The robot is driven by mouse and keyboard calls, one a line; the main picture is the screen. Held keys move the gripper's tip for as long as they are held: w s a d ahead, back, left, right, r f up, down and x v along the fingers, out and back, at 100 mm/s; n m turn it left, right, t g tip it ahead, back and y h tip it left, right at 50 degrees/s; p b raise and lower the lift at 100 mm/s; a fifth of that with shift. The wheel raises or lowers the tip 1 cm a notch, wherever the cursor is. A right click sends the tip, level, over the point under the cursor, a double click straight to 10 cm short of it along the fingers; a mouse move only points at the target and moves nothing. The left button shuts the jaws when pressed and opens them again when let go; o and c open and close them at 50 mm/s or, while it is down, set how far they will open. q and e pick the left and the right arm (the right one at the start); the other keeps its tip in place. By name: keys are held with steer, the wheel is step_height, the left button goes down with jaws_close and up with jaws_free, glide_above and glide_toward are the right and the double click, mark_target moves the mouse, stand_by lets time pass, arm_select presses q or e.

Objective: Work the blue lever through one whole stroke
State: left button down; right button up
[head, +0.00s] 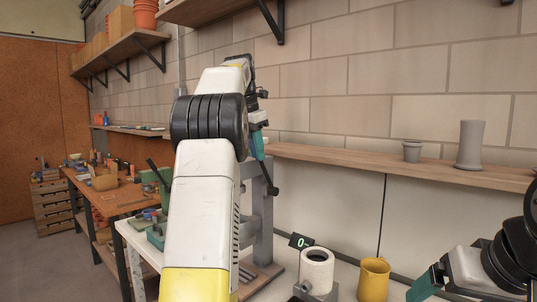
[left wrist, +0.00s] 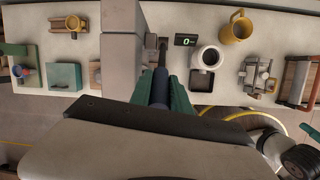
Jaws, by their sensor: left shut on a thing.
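My left gripper (head: 259,148) is at the upper side of the grey stand (head: 263,215), partly hidden by my own arm. In the left wrist view its two green fingers (left wrist: 161,92) are shut on the dark blue lever (left wrist: 160,86), which runs between them. In the head view a dark end of the lever (head: 271,186) hangs down below the fingers, tilted. The lever's pivot is hidden. My right gripper (head: 424,287) shows only in part at the lower right, apart from the lever; its opening cannot be judged.
A small display reading 0 (head: 301,241), a white hollow cylinder (head: 317,257) and a yellow mug (head: 374,277) stand right of the stand. A wall shelf (head: 330,160) holds two grey pots. A wooden workbench (head: 105,203) with clutter is at left.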

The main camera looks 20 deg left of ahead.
arm_select(q)
steer(key=shift+w+d+r, duration=0.1)
steer(key=shift+w, duration=0.15)
steer(key=c, duration=1.2)
jaws_free()
steer(key=shift+w, duration=0.15)
steer(key=shift+c, duration=0.2)
steer(key=shift+v, duration=2)
steer(key=shift+s+r, duration=0.25)
steer(key=shift+r, duration=0.25)
steer(key=s+a, duration=0.3)
steer(key=s, duration=0.8)
steer(key=shift+s, duration=0.25)
